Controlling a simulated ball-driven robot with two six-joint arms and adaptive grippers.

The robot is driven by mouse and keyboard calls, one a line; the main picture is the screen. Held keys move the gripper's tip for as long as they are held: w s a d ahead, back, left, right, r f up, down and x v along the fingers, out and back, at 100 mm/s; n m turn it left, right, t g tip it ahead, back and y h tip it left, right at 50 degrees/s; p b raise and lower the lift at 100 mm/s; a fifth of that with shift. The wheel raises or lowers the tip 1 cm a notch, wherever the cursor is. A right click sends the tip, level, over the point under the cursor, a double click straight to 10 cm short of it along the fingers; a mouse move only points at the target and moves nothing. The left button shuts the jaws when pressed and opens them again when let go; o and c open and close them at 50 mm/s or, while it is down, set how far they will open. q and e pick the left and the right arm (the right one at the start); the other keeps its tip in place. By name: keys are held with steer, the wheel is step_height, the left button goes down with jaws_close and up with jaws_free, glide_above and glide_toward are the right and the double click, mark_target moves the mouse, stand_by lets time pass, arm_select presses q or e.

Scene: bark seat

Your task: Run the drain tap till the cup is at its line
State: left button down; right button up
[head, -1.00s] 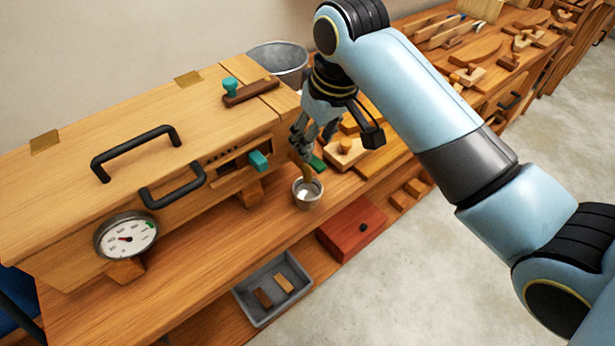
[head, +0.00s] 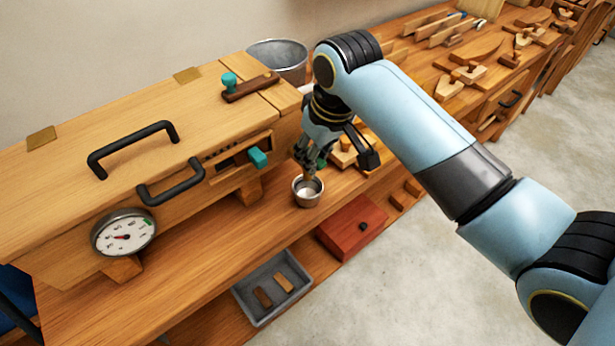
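A small metal cup (head: 307,196) stands upright on the wooden bench shelf, below the right end of the wooden box (head: 110,130). My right gripper (head: 308,166) is just above and behind the cup's rim, at the end of the box. A short brownish piece shows between its fingers and the cup; I cannot tell if it is a stream or part of the tap. The drain tap itself is hidden by the gripper. The finger gap is too small to read. The cup's line and level cannot be made out. My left gripper is out of view.
The box carries a round dial (head: 124,234), black handles (head: 171,184) and a teal-knobbed slider (head: 257,157). A red box (head: 351,228) and a grey tray (head: 273,290) sit in front below. A metal bucket (head: 279,60) stands behind. Wooden pieces lie to the right.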

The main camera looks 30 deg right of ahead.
jaws_close()
steer(key=shift+d+r+n+p, duration=0.1)
steer(key=shift+d+n+p, duration=0.1)
steer(key=shift+n+p, duration=0.25)
steer(key=d+n, duration=0.1)
steer(key=n, duration=0.1)
steer(key=w+d+n+y, duration=0.1)
steer(key=n, duration=0.2)
steer(key=w+d+n+g+y, duration=0.1)
steer(key=n, duration=0.2)
steer(key=shift+n, duration=0.25)
steer(key=shift+s, duration=0.1)
stand_by(6.0)
